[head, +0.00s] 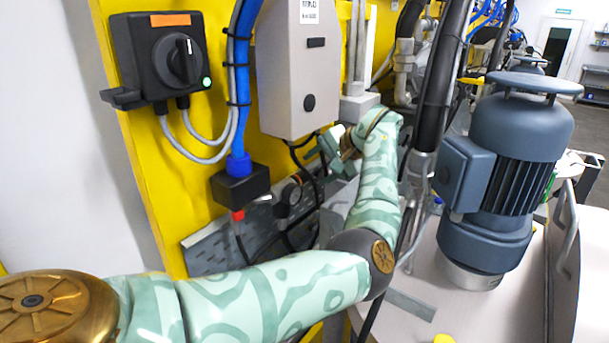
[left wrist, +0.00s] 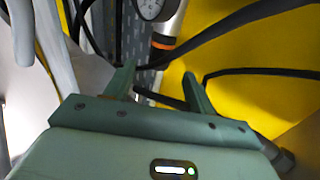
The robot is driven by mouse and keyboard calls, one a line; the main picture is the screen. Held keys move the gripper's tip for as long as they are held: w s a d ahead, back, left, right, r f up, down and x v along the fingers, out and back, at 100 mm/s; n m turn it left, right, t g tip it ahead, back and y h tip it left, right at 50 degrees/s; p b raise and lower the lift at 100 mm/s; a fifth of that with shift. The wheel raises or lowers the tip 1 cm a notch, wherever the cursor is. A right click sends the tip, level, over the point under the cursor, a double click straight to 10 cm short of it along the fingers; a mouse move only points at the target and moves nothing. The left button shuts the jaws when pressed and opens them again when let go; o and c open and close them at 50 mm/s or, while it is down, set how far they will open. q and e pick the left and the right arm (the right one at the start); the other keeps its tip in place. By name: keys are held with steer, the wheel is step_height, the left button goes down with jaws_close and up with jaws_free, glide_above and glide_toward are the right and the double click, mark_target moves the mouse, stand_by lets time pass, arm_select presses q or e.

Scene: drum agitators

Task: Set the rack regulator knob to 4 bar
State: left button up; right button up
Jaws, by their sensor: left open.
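The rack regulator shows in the left wrist view as a round white gauge (left wrist: 156,7) with a black knob (left wrist: 163,43) below it that carries an orange band. In the head view a small dark regulator body (head: 288,194) sits low on the rack, partly lost among hoses. The gauge reading is too small and cut off to tell. My left gripper (left wrist: 156,78) is open, and the knob shows beyond the gap between its fingers, apart from them. In the head view the left gripper (head: 322,155) is up and right of the regulator. My right gripper is out of view.
Black hoses (left wrist: 245,25) cross close around the regulator. A grey control box (head: 298,75) hangs above it, and a black rotary switch (head: 178,60) is at upper left. A blue-grey motor (head: 505,165) stands at right. A perforated grey plate (head: 212,250) lies behind the hoses.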

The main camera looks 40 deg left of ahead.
mark_target(303, 176)
arm_select(q)
steer(key=x, duration=0.6)
steer(key=shift+s, duration=0.15)
steer(key=shift+a+f, duration=0.2)
steer(key=shift+f, duration=0.1)
steer(key=c, duration=1)
steer(key=shift+o, duration=0.2)
steer(key=r+h+p, duration=0.1)
steer(key=p, duration=0.2)
steer(key=shift+f+p, duration=0.1)
steer(key=shift+p, duration=0.5)
steer(key=shift+f+h, duration=0.3)
